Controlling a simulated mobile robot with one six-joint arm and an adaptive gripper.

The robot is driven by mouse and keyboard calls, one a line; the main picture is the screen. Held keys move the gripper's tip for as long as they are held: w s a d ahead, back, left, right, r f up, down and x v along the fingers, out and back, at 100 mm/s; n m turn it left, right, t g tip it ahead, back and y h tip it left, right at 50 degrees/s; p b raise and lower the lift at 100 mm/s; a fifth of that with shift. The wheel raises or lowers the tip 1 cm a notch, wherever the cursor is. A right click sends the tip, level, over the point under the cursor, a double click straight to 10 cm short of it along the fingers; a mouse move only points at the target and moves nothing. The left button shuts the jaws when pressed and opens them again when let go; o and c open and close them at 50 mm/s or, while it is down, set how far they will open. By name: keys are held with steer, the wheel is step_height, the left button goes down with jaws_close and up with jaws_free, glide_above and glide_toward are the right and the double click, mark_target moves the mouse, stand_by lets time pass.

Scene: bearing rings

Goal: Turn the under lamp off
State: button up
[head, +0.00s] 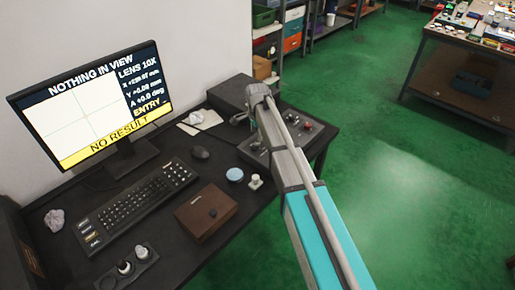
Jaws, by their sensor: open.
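My arm reaches from the lower right over the desk to a dark control box (309,143) with several knobs and a red button. My gripper (241,119) is at the far end of the arm, small and partly hidden, by the left side of that box. It is open, and I see nothing held in it. A small black box with two light knobs (125,267) lies at the front left. I cannot read a label for the under lamp on either box, and I cannot see the lamp itself. The monitor (95,103) reads "NOTHING IN VIEW" and "NO RESULT".
Green floor is free to the right. A cluttered workbench (462,55) stands beyond.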

mark_target(257, 144)
steer(key=shift+w+f+b, duration=0.1)
steer(key=shift+f+b, duration=2.65)
steer(key=shift+f, duration=0.3)
jaws_close()
